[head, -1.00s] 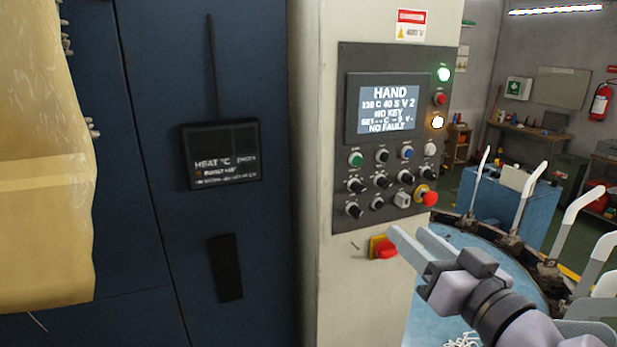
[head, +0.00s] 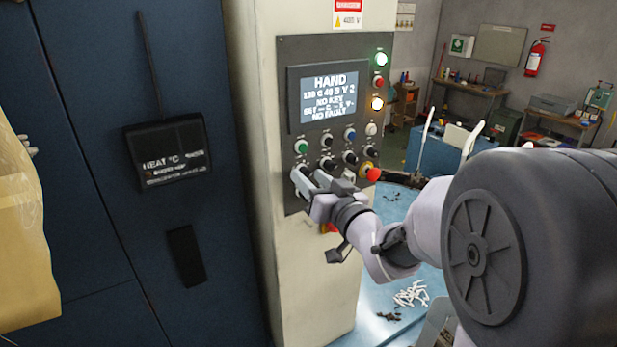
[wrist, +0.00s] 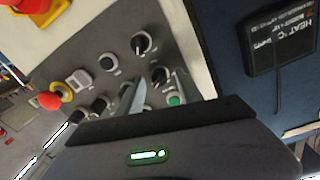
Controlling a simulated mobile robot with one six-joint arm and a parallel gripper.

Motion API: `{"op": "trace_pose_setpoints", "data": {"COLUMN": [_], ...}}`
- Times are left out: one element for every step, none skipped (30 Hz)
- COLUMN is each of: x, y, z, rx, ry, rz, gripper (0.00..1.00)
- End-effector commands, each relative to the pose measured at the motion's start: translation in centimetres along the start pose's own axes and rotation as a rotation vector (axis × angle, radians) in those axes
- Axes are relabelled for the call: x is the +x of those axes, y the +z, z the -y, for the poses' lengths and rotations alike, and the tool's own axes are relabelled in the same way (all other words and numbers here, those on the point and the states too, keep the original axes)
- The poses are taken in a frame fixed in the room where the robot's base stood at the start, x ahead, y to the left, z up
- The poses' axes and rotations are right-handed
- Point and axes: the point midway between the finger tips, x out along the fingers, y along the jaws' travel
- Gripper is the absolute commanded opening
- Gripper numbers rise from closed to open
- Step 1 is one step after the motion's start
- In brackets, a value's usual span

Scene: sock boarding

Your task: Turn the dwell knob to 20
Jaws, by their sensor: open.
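The control panel (head: 290,120) is dark grey with rows of knobs and buttons on a cream cabinet. Its screen (head: 327,93) reads HAND, a line that seems to include 40 S, NO KEY and NO FAULT. My gripper (head: 306,176) is open in front of the lower left knobs and hides some of them. In the wrist view, a black knob (wrist: 160,75) shows between my open fingers (wrist: 161,82), beside the green button (wrist: 174,99). Another black knob (wrist: 142,42) lies just beyond. Labels are too small to read, so I cannot tell which is the dwell knob. Contact is unclear.
A red emergency stop (head: 373,174) sticks out just right of my gripper. A blue table (head: 365,315) with white pieces lies below right.

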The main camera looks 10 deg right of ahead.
Motion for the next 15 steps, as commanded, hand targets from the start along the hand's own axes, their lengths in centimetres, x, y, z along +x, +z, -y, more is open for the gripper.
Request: {"op": "trace_pose_setpoints", "data": {"x": [-0.01, -0.02, -0.02, -0.02, -0.03, -0.03, -0.03, -0.03, -0.04, -0.04, -0.04, -0.04, -0.04, -0.04, -0.04], "y": [0.0, -0.01, -0.01, -0.01, -0.01, -0.02, -0.02, -0.02, -0.02, -0.02, -0.03, -0.02, -0.01, 0.0, 0.03], "z": [-0.01, -0.01, -0.01, -0.01, -0.01, -0.01, -0.01, -0.01, -0.01, -0.01, -0.01, -0.02, -0.02, -0.03, -0.04], "rx": [0.0, 0.0, 0.0, 0.0, 0.0, 0.0, 0.0, 0.0, 0.0, 0.0, 0.0, 0.0, -0.001, -0.003, -0.007], "ry": [0.0, 0.0, 0.0, 0.0, 0.0, 0.0, 0.0, 0.0, 0.0, 0.0, 0.0, 0.0, 0.0, 0.0, 0.0], "rz": [0.0, 0.0, 0.0, 0.0, 0.0, 0.0, 0.0, 0.0, 0.0, 0.0, 0.0, 0.0, 0.0, 0.0, -0.001], "gripper": [0.43, 0.37, 0.29, 0.23, 0.17, 0.1, 0.04, 0.0, 0.0, 0.0, 0.0, 0.0, 0.0, 0.0, 0.0]}}
